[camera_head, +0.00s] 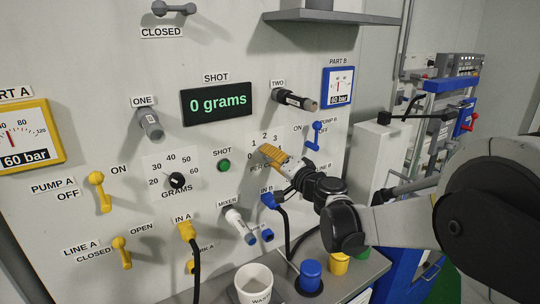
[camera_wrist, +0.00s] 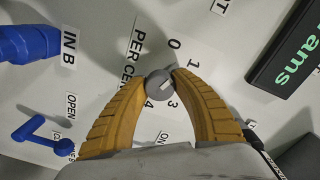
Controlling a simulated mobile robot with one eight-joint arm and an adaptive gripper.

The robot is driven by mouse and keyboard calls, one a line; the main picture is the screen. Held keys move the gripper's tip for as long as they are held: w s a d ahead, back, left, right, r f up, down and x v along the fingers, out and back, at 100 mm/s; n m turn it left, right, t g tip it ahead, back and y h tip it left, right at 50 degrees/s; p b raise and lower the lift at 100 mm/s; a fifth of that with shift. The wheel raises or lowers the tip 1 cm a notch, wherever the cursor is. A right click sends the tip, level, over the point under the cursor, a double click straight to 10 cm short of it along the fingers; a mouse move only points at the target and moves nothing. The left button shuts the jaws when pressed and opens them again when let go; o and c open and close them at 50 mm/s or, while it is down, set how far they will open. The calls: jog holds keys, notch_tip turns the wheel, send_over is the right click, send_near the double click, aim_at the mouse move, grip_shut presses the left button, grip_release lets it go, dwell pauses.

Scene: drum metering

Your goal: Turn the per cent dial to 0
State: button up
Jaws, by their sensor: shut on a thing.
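The per cent dial (camera_wrist: 160,84) is a small round grey knob with a short white mark, in the middle of the wrist view. The mark slants to the right, roughly towards the side of the 1; I cannot tell its exact reading. The numbers 0, 1, 3 and 4 show around the dial; the 2 is hidden by a finger there but shows in the head view. My gripper (camera_wrist: 163,78) has its two yellow fingers shut on the dial, one on each side. In the head view my gripper (camera_head: 267,152) hides the dial.
The GRAMS dial (camera_head: 177,181) and green SHOT button (camera_head: 224,166) are left of my gripper. The blue PUMP B lever (camera_head: 316,136) and IN B connector (camera_head: 270,200) are close by. The display (camera_head: 217,103) reads 0 grams. A white cup (camera_head: 255,285) stands below.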

jog(key=n, duration=0.4)
jog(key=shift+n, duration=0.4)
dwell(0.4)
jog(key=o, duration=1.2)
jog(key=shift+s, duration=0.1)
jog(key=v, duration=1.2)
